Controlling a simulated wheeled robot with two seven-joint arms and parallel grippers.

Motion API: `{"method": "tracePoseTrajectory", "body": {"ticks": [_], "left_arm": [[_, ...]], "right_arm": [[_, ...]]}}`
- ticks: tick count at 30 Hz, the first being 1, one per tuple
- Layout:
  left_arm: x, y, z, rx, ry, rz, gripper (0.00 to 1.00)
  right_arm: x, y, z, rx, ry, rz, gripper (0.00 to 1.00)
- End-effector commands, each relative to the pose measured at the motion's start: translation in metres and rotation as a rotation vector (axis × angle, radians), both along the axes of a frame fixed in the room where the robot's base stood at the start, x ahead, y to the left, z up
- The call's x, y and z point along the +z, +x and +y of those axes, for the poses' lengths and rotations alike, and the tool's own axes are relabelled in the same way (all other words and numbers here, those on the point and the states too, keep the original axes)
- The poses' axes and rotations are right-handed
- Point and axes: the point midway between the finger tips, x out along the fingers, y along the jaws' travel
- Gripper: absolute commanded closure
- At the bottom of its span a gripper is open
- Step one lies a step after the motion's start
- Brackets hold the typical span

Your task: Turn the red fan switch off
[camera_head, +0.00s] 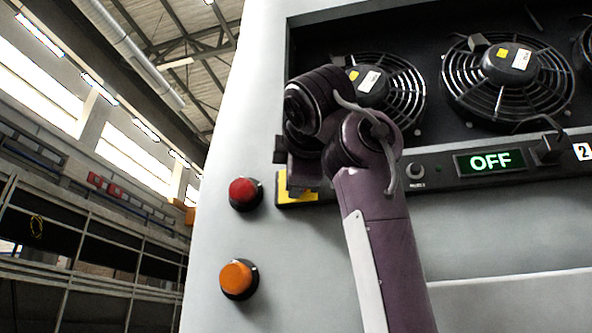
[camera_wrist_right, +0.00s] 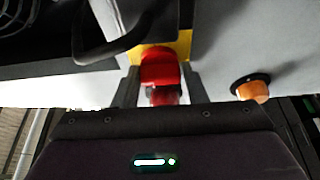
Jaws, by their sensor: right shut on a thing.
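The red fan switch (camera_wrist_right: 160,68) sits on a yellow plate (camera_wrist_right: 183,46) in the wrist view. The two dark fingers of my right gripper (camera_wrist_right: 160,92) stand on either side of it, shut on it. In the head view my right gripper (camera_head: 302,176) is at the left end of the dark control strip, in front of the yellow plate (camera_head: 290,189), and hides the switch. The switch's exact angle is hard to read. A green display (camera_head: 490,161) on the strip reads OFF. My left gripper is not in view.
A round red button (camera_head: 243,193) and an orange button (camera_head: 238,278) are on the pale panel, left of my right arm. Caged fans (camera_head: 507,75) fill the recess above the strip. A small knob (camera_head: 415,171) is right of my arm.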

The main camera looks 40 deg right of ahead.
Motion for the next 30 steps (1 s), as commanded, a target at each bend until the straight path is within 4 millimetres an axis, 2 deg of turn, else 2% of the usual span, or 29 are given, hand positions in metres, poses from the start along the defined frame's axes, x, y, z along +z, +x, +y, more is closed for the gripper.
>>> {"method": "tracePoseTrajectory", "body": {"ticks": [15, 16, 21, 30], "left_arm": [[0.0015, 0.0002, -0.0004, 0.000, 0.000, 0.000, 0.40], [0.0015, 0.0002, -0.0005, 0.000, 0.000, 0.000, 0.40], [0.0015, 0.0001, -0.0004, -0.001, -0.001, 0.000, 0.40], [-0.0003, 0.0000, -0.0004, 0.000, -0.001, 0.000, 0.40]], "right_arm": [[0.0009, -0.0004, 0.0000, 0.001, -0.015, 0.014, 0.85], [0.0009, -0.0004, 0.0000, 0.001, -0.015, 0.014, 0.61], [0.0007, -0.0003, -0.0001, 0.001, -0.014, 0.014, 0.40], [-0.0001, -0.0024, 0.0010, 0.000, -0.013, 0.014, 0.40]]}}
